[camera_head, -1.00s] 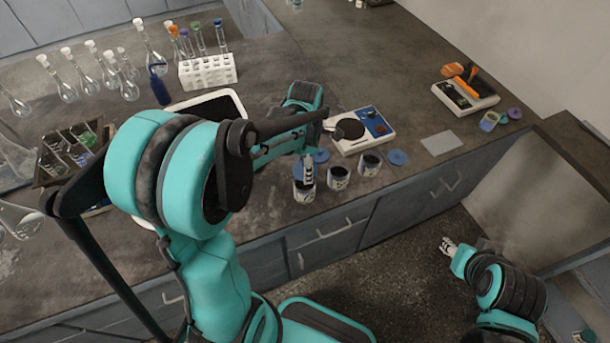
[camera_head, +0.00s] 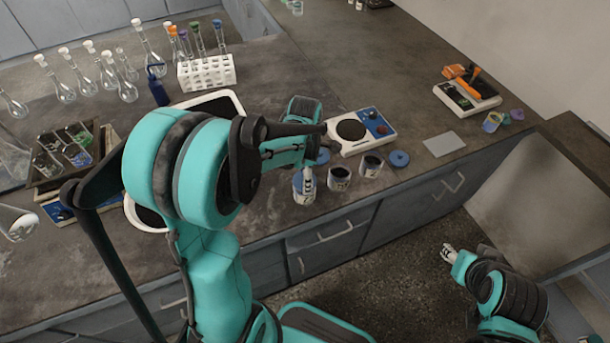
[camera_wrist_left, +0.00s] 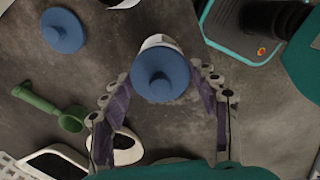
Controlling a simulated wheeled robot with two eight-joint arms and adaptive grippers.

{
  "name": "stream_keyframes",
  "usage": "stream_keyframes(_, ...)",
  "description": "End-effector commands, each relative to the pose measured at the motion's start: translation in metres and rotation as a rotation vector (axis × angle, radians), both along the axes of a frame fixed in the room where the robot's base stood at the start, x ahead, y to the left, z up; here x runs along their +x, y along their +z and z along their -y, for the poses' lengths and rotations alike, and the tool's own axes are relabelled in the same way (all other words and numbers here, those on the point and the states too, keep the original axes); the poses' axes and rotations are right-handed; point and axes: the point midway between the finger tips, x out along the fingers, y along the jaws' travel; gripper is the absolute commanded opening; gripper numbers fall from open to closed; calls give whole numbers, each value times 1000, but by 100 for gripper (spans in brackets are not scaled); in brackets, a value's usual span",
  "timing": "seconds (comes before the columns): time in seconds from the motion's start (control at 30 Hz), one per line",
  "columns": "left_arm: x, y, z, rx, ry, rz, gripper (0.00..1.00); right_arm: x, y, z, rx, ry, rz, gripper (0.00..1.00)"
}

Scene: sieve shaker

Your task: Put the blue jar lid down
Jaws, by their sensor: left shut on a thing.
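My left gripper (camera_head: 308,184) is at the leftmost jar (camera_head: 303,194) near the counter's front edge. I cannot tell whether the lid is fully seated. A second blue lid (camera_wrist_left: 62,30) lies flat on the counter. My right gripper (camera_head: 448,252) hangs empty away from the counter, its opening too small to judge.
Two open jars (camera_head: 339,179) (camera_head: 371,165) stand to the right, with another blue lid (camera_head: 399,158) beside them. A white device with a round plate (camera_head: 352,131) is behind. A green scoop (camera_wrist_left: 60,110) lies nearby in the left wrist view. A grey flat plate (camera_head: 443,144) lies farther right.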

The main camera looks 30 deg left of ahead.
Motion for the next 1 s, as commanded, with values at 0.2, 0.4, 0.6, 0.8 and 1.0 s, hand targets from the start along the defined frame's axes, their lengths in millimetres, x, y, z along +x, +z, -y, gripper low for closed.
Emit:
stream_keyframes(0.2,0,-1,0,0,0,0,81,0,0,0,0,0,0,40)
stream_keyframes(0.4,0,0,0,0,0,0,81,0,0,0,0,0,0,40)
stream_keyframes(0.6,0,16,0,0,0,0,81,0,14,0,0,0,0,40)
stream_keyframes(0.8,0,61,0,0,0,0,81,0,29,0,0,0,0,40)
stream_keyframes(1.0,0,104,0,0,0,0,81,0,42,0,0,0,0,40)
